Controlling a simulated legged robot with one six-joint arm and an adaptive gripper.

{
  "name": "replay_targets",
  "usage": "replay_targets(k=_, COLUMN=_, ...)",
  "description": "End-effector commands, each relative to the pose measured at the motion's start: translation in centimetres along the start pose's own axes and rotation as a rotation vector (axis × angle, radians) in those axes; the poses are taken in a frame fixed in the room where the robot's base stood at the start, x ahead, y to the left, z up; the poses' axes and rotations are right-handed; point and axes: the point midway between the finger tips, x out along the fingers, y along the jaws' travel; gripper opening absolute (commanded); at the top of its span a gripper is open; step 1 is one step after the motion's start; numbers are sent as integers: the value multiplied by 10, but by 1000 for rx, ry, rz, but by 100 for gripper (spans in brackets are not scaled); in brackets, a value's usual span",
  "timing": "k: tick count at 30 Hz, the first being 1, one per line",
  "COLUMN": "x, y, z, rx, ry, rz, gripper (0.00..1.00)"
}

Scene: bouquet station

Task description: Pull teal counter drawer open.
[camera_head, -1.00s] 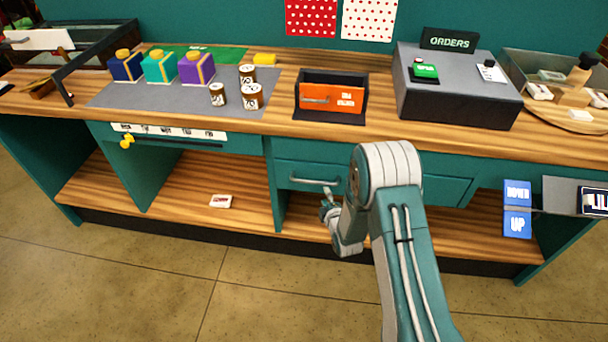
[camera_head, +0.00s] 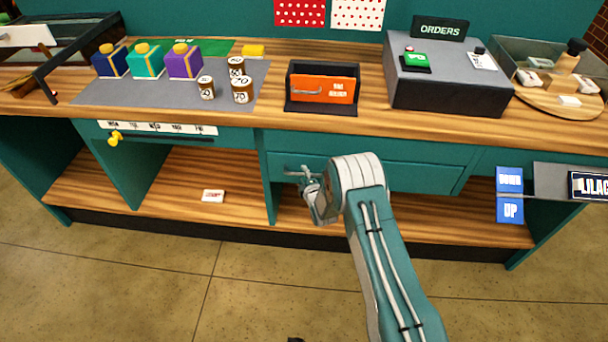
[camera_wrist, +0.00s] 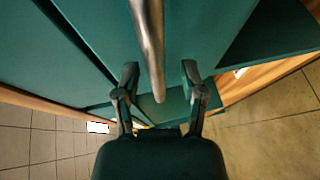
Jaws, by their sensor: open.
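The teal counter drawer (camera_head: 415,176) is a wide front under the countertop, and it looks flush with the counter. Its metal bar handle (camera_head: 291,171) is at the left part of the front, partly hidden by my gripper (camera_head: 309,180). In the wrist view the handle (camera_wrist: 150,45) runs down from the top edge, and its lower end lies between the fingers of my gripper (camera_wrist: 160,70). The fingers are apart, one on each side of the bar, with gaps visible on both sides. I cannot tell how deep the bar sits between them.
An open shelf (camera_head: 180,185) is below the counter, with a small white box (camera_head: 213,196) on it. An orange-fronted box (camera_head: 323,90) and a grey orders box (camera_head: 445,80) stand on top. DOWN and UP signs (camera_head: 510,195) are at the right. The floor in front is clear.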

Motion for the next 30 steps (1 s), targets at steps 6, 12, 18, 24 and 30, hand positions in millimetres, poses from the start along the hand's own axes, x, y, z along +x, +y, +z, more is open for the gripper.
replay_targets(k=6, x=6, y=0, z=1, rx=1, ry=-1, rz=0, gripper=54)
replay_targets(k=12, x=6, y=0, z=0, rx=-1, ry=-2, rz=-1, gripper=36)
replay_targets(k=18, x=6, y=-1, z=-1, rx=-1, ry=-1, rz=-2, gripper=0)
replay_targets(k=24, x=6, y=-2, z=-1, rx=-1, ry=0, rz=-4, gripper=0)
replay_targets(k=30, x=6, y=-3, z=-1, rx=-1, ry=0, rz=-6, gripper=0)
